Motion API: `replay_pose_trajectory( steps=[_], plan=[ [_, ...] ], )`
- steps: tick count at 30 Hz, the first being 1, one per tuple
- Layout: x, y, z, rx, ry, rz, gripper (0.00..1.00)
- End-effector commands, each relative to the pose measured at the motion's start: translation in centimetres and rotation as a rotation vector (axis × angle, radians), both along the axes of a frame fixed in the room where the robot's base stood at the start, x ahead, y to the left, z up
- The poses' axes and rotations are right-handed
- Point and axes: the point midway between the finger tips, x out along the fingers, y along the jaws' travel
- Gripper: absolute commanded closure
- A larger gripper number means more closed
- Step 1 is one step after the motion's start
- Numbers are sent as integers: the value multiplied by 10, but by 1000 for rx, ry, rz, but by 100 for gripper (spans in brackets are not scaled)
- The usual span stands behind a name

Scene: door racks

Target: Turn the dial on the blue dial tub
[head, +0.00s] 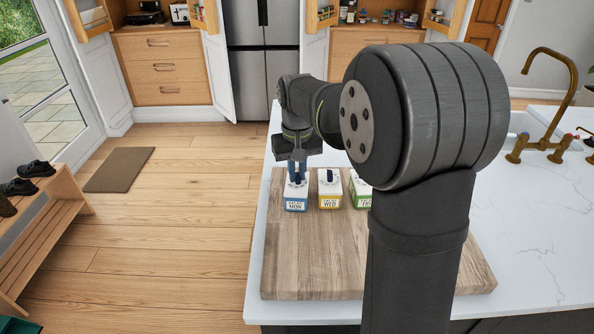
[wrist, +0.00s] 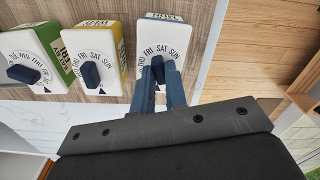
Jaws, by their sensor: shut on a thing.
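The blue dial tub (head: 296,204) stands at the left of a row of tubs on a wooden board, with a label reading MON on its front. In the wrist view the blue tub (wrist: 165,35) shows a white top with day names printed around a dark dial knob (wrist: 157,68). My gripper (wrist: 158,80) comes down from above in the head view, with its blue fingers on either side of the knob, shut on it. The fingers hide part of the knob and of the printed ring.
A yellow tub (head: 330,190) labelled WED stands just right of the blue one. A green tub (head: 360,190) is beyond it, partly hidden by my arm. The wooden board (head: 300,260) lies on a white counter (head: 540,240) with a brass tap (head: 555,100) at right.

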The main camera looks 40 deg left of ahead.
Motion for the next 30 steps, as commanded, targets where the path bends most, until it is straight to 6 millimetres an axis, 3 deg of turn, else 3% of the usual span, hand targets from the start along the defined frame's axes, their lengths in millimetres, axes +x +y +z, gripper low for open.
replay_pose_trajectory(
  steps=[13,26,27,30],
  plan=[
    [0,0,0,1,0,-349,100],
    [0,0,1,1,0,-392,100],
    [0,0,1,1,0,-392,80],
    [0,0,0,1,0,-392,65]
  ],
)
